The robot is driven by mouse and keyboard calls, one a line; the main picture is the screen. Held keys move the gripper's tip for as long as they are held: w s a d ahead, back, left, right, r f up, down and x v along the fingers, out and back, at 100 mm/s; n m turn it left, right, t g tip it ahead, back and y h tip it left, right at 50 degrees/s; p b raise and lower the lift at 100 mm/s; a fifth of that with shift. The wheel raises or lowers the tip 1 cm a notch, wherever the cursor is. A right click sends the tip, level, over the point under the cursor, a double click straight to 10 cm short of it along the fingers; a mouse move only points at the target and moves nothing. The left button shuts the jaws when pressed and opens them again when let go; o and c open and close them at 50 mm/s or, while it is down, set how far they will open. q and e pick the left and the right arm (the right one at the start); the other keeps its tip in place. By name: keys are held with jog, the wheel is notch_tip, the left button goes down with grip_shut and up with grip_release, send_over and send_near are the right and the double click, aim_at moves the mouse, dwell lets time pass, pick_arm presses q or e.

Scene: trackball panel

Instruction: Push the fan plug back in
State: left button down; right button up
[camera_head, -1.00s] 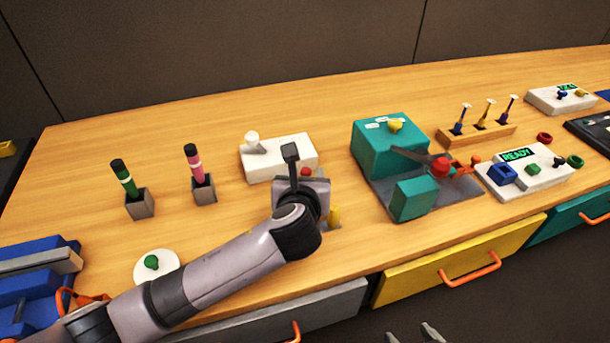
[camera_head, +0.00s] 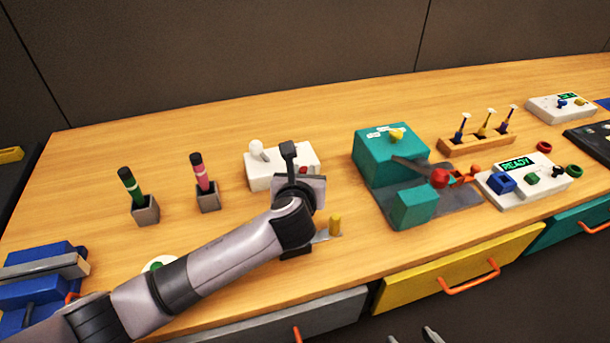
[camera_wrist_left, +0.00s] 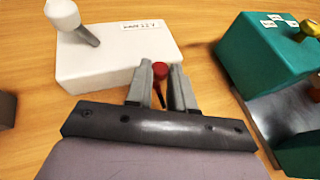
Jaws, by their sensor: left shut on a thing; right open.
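A white box (camera_head: 265,174) with a label ending in "12 V" stands in the middle of the table; it also shows in the left wrist view (camera_wrist_left: 115,58). My left gripper (camera_wrist_left: 162,80) is at its front right, fingers close together. Between and just behind the fingertips is a small piece with a red head (camera_wrist_left: 178,75) and a dark stem, which I take as the plug; its lower end is hidden. In the head view my left wrist (camera_head: 298,195) covers most of it. Two grey fingertips of my right gripper (camera_head: 412,337) show apart at the bottom edge.
A teal machine (camera_head: 385,165) with a red ball knob (camera_head: 440,179) stands right of my left gripper. Two pens in grey holders (camera_head: 145,210) stand at the left. A white READY panel (camera_head: 520,192) is farther right.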

pick_arm(q)
jog(key=shift+w+a+r, duration=0.15)
jog(key=shift+w+r, duration=0.05)
jog(key=c, duration=1.3)
grip_release()
jog(key=shift+o, duration=1.4)
jog(key=shift+w+f, duration=0.1)
jog(key=shift+f, duration=0.05)
jog(key=shift+s, duration=0.2)
jog(key=shift+p+v, duration=0.45)
jog(key=shift+v, duration=3)
jog(key=shift+s, duration=0.1)
